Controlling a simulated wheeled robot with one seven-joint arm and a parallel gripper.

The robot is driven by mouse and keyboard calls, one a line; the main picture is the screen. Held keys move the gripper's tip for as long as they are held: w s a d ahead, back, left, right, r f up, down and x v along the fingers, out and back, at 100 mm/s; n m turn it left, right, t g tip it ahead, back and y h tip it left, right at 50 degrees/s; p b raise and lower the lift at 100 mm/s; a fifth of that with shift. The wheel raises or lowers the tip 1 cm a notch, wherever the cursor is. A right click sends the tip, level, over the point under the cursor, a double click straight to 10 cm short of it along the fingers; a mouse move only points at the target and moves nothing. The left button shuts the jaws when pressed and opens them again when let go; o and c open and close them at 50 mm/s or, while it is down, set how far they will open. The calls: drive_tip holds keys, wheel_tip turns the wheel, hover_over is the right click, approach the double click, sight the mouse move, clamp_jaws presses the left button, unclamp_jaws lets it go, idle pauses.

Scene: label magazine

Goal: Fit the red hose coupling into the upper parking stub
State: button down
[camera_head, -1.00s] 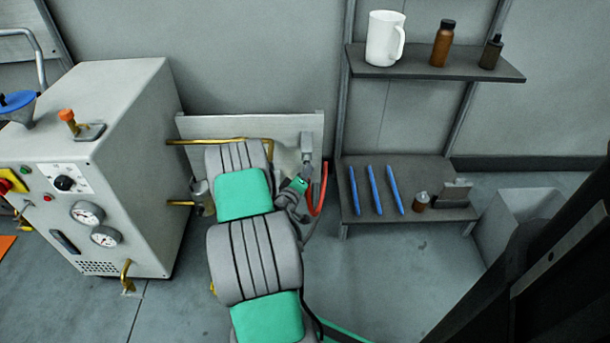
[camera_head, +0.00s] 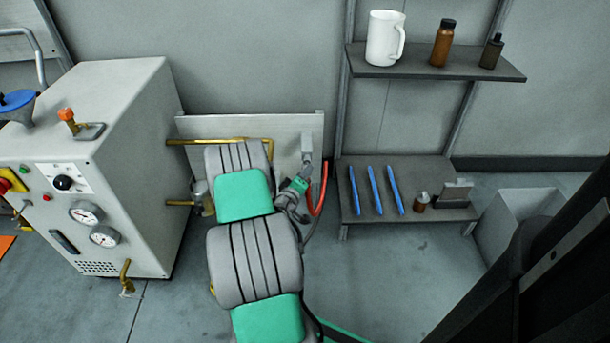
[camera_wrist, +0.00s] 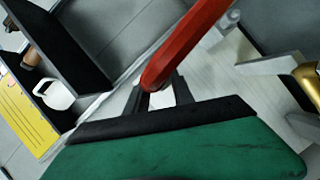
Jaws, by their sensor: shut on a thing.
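My gripper (camera_head: 307,162) is in front of the pale board at the wall, between the grey machine and the shelf. In the wrist view its two dark fingers (camera_wrist: 160,95) are shut on the red hose coupling, which is mostly hidden by the red hose. The red hose (camera_wrist: 185,42) crosses the wrist view from the top to the fingers. In the head view the hose (camera_head: 318,190) hangs in a loop right of my gripper. I cannot make out the upper parking stub clearly, or whether the coupling touches it.
The grey machine (camera_head: 110,170) stands left, with an upper brass pipe (camera_head: 200,142) and a lower one (camera_head: 178,203) beside the board (camera_head: 290,122). The shelf's lower board (camera_head: 400,172) carries blue sticks; the upper board (camera_head: 435,72) carries a white mug (camera_head: 384,38) and bottles.

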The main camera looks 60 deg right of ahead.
drive_tip(key=shift+w+d, duration=0.35)
drive_tip(key=shift+d, duration=0.25)
drive_tip(key=shift+w+d, duration=0.3)
drive_tip(key=shift+d, duration=0.3)
drive_tip(key=c, duration=1)
unclamp_jaws()
drive_tip(key=shift+a, duration=0.15)
drive_tip(key=p+v, duration=0.1)
drive_tip(key=v, duration=0.6)
drive_tip(key=shift+a, duration=0.3)
drive_tip(key=shift+s+r, duration=0.1)
